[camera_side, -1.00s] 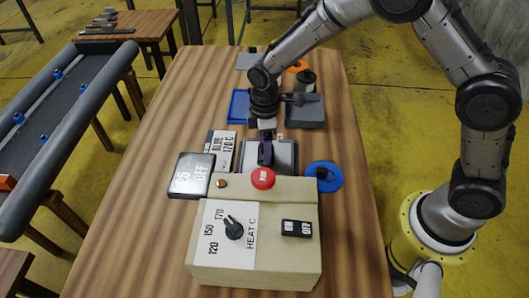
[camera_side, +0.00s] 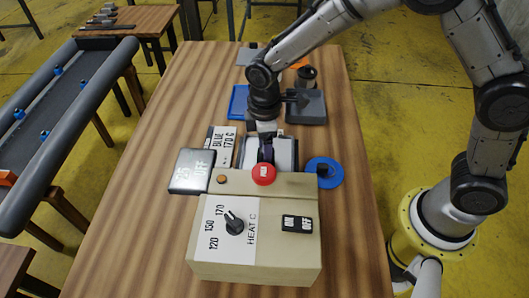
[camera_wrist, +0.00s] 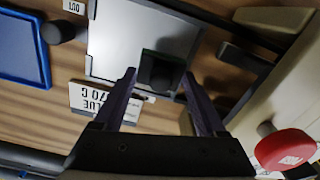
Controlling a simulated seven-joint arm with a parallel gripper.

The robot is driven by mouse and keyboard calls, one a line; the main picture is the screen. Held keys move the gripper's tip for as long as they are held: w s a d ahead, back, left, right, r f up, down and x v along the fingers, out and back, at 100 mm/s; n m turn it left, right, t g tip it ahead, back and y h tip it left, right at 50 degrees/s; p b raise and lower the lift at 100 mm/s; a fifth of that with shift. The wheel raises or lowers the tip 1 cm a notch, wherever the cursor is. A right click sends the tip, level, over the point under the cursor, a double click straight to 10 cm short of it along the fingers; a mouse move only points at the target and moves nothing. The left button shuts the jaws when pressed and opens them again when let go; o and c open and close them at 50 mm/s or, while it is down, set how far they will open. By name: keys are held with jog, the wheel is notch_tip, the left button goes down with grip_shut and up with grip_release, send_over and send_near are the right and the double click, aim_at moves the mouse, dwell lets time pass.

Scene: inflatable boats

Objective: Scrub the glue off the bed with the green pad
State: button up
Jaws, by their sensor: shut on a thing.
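The bed is a flat light-grey plate (camera_side: 286,152) in a dark frame, behind the beige heater box; it also shows in the wrist view (camera_wrist: 115,30). My gripper (camera_side: 265,152) reaches down over the bed. In the wrist view, my gripper (camera_wrist: 158,78) has its two purple fingers on either side of a small dark block, which seems to be the green pad (camera_wrist: 160,68); its green barely shows. My gripper is shut on it, over the bed's near edge. I cannot tell whether the pad touches the plate. No glue can be made out.
The beige heater box (camera_side: 255,240) with a red button (camera_side: 263,174) stands close in front of the bed. A blue disc (camera_side: 331,176) is right; blue and grey trays lie behind.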

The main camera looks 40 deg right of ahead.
jog(key=shift+r, duration=2.6)
